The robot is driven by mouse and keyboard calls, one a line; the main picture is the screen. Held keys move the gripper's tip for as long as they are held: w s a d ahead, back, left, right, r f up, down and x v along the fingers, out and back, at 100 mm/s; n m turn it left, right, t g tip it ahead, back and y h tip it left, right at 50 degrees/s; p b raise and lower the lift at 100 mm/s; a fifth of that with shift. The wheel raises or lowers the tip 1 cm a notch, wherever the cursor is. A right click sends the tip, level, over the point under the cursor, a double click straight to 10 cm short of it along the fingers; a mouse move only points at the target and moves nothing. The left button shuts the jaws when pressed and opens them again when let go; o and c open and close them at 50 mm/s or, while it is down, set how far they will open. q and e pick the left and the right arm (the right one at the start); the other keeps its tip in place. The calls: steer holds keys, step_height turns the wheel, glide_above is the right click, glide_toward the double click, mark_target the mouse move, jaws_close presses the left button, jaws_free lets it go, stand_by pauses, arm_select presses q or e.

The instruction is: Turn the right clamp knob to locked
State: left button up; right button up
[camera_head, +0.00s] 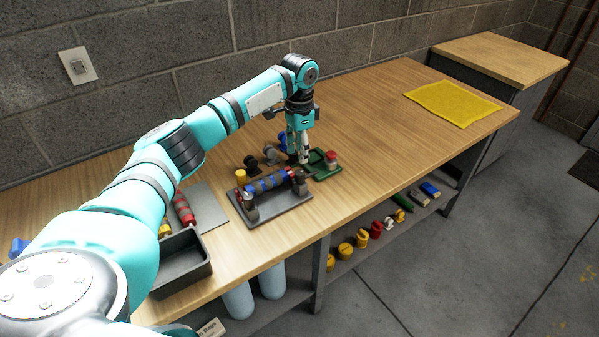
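My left gripper (303,157) points down at the left edge of a small green tray (322,174), just behind the right end of a grey fixture plate (275,213). Its fingers are small and dark here; I cannot tell whether they are open or shut. On the plate lies a blue and brown banded roller (266,182) between two end posts. The right clamp (300,183) is a dark upright part at the roller's right end. The left clamp (250,206) is at the other end. Neither knob's setting can be read. My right gripper is out of view.
A red-topped part (331,157) stands at the green tray. Dark knobs (251,162) and a yellow one (241,176) stand behind the plate. A black bin (182,262) is at the left. The bench's right side is clear up to a yellow mat (452,103).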

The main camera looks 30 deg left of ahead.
mark_target(300, 172)
arm_select(q)
step_height(300, 172, down, 9)
steer(key=shift+r, duration=0.15)
steer(key=shift+r+p, duration=0.1)
steer(key=shift+p, duration=0.25)
jaws_close()
